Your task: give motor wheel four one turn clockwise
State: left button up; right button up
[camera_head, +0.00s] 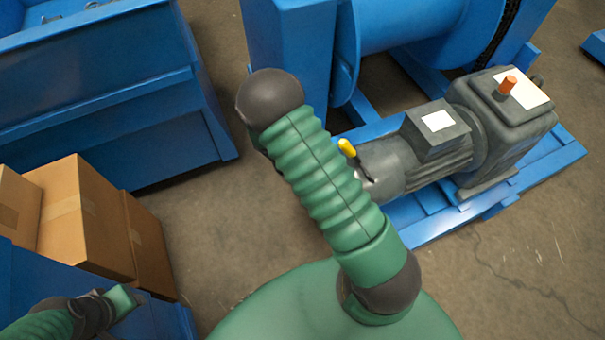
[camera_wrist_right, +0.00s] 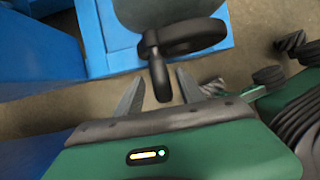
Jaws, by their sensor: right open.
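In the right wrist view a black handwheel (camera_wrist_right: 195,40) sits on the end of a grey motor body (camera_wrist_right: 160,12). Its dark handle (camera_wrist_right: 158,78) points down toward my palm. My right gripper (camera_wrist_right: 158,76) is open, one finger on each side of the handle, with gaps visible. In the head view the grey motor (camera_head: 385,165) lies on a blue frame, with a yellow-tipped lever (camera_head: 347,148) beside its near end. My green arm hides the wheel and right gripper there. My left gripper (camera_head: 122,300) is at the lower left, its fingers unclear.
A grey gearbox (camera_head: 500,105) with an orange cap joins the motor on the blue frame (camera_head: 430,220). A large blue drum (camera_head: 420,20) stands behind. Cardboard boxes (camera_head: 85,215) and a blue bin (camera_head: 110,100) are at the left. Concrete floor is clear at the lower right.

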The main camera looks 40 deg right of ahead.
jog(key=shift+a, duration=0.1)
grip_shut()
jog(key=shift+w, duration=0.1)
dwell(1.1)
